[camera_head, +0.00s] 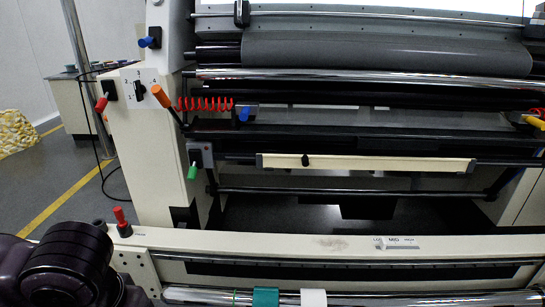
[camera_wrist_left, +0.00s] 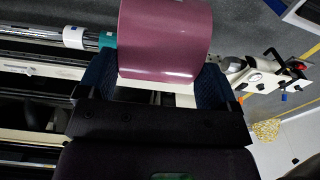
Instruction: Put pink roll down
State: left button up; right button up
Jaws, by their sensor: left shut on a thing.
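The pink roll (camera_wrist_left: 165,40) fills the upper middle of the left wrist view, a smooth dusty-pink cylinder cut off by the top edge. My left gripper (camera_wrist_left: 155,84) is shut on it, with one dark blue padded finger on each side. The roll lies close to a chrome bar (camera_wrist_left: 28,34) with a white collar and a teal collar. I cannot tell whether the roll touches the bar or rests on anything. The roll and the left gripper's fingers do not show in the head view. My right gripper is in neither view.
A cream inspection machine fills the head view, with a large grey roll (camera_head: 385,54) at its top. A beam (camera_head: 330,243) crosses its front. Below run the chrome bar's teal collar (camera_head: 265,297) and white collar (camera_head: 313,298). Open floor (camera_head: 50,180) lies at left, with a yellow line.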

pick_arm(q)
jog(key=shift+r+p, duration=0.35)
jog(key=shift+r, duration=0.55)
notch_tip(320, 180, up, 12)
jog(key=s+p, duration=0.2)
jog(key=p, duration=1.3)
jog(key=shift+s+r+p, duration=0.15)
jog(key=shift+s+p, duration=0.2)
jog(key=shift+p, duration=0.05)
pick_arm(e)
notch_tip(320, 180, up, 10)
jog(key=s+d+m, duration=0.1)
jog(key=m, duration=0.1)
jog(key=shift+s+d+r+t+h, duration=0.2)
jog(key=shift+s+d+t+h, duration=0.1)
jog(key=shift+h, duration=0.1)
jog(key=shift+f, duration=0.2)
